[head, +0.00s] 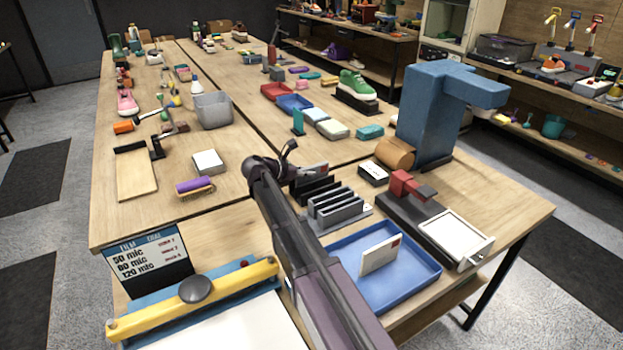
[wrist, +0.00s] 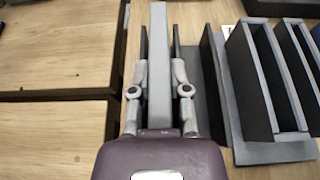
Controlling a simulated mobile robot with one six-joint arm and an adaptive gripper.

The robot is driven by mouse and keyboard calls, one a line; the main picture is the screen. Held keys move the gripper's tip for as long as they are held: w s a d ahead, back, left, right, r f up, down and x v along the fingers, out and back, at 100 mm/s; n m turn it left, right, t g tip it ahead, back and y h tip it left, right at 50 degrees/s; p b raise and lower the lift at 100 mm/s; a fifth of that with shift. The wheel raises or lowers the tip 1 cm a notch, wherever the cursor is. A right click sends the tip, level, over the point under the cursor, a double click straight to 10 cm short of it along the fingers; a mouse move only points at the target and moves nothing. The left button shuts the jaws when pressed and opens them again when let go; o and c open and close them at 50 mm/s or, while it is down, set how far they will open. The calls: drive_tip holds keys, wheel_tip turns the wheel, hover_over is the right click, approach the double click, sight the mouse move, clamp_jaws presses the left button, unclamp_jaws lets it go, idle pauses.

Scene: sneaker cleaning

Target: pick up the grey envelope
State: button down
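My gripper (head: 287,152) is over the table, left of the slotted rack in the head view. In the wrist view my gripper (wrist: 159,35) has its two dark fingers drawn in close on either side of a long grey slab, which looks like the grey envelope (wrist: 159,75) seen edge-on. The envelope runs out past the fingertips. I cannot make it out in the head view, where my arm and the gripper cover that spot. Whether its lower edge touches the table cannot be told.
The slotted rack (head: 338,204) stands close right of my gripper; it also shows in the wrist view (wrist: 275,80). A blue tray (head: 405,289) holds a white envelope (head: 381,254). A blue column (head: 432,112) rises behind. Bare wood lies left of the gripper.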

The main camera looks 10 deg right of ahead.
drive_tip(key=shift+r, duration=0.1)
idle(0.4)
wheel_tip(320, 180, up, 10)
drive_tip(key=p, duration=1)
idle(0.8)
